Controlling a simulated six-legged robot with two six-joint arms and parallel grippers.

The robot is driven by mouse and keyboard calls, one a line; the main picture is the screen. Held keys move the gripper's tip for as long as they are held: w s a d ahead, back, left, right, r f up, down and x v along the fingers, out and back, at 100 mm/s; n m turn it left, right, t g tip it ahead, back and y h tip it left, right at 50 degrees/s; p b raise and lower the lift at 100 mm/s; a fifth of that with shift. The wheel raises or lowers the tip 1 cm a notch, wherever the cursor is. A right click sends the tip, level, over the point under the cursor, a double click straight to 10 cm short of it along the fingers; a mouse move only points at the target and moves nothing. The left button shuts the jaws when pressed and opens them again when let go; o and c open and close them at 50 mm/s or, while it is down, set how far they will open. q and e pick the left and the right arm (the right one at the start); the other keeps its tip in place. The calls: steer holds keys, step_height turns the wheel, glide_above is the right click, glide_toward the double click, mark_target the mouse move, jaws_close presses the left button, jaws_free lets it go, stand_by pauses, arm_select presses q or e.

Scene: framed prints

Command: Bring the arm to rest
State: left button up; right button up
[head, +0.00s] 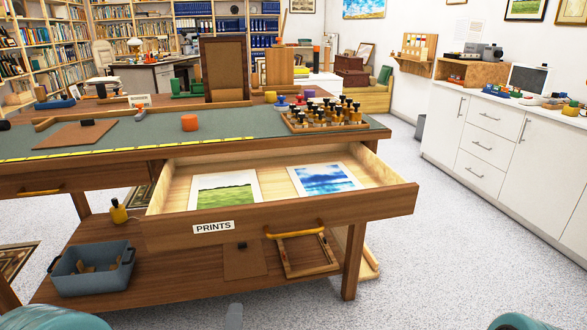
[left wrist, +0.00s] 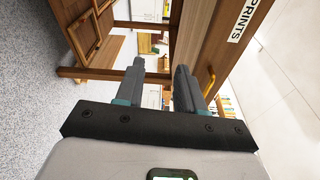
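My left gripper (left wrist: 158,80) shows in the left wrist view with its two dark grey fingers apart and nothing between them. In the head view only a small grey piece of it (head: 233,316) shows at the bottom edge, in front of the workbench and below the drawer. The drawer (head: 300,216) labelled PRINTS stands open and holds a green landscape print (head: 225,192) and a blue print (head: 325,179), both lying flat. The drawer front also shows in the left wrist view (left wrist: 222,50), apart from the fingers. My right gripper is not in view.
The workbench's green mat (head: 235,125) holds a rack of dark-topped tools (head: 325,115) and an orange round object (head: 190,123). A blue-grey bin (head: 92,270) and a wooden frame (head: 305,255) lie on the lower shelf. White cabinets (head: 490,140) stand right; floor between is clear.

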arm_select(q)
steer(key=s+a+f+n+g, duration=0.3)
steer(key=f+n+g, duration=0.1)
steer(key=f, duration=0.7)
steer(key=s+a+f+n+g, duration=0.2)
steer(key=a+f+n+g, duration=0.15)
steer(key=f, duration=0.65)
steer(key=s+d+f+n+g+h, duration=0.3)
steer(key=s+f+n+g, duration=0.15)
steer(key=s+n, duration=0.3)
steer(key=s+d+f+n+g+h, duration=0.2)
steer(key=s+f+n+g, duration=0.3)
steer(key=s, duration=0.3)
step_height(320, 180, up, 32)
steer(key=d+p, duration=0.1)
steer(key=p, duration=3)
steer(key=shift+s+f+n, duration=0.2)
steer(key=shift+s+n, duration=0.2)
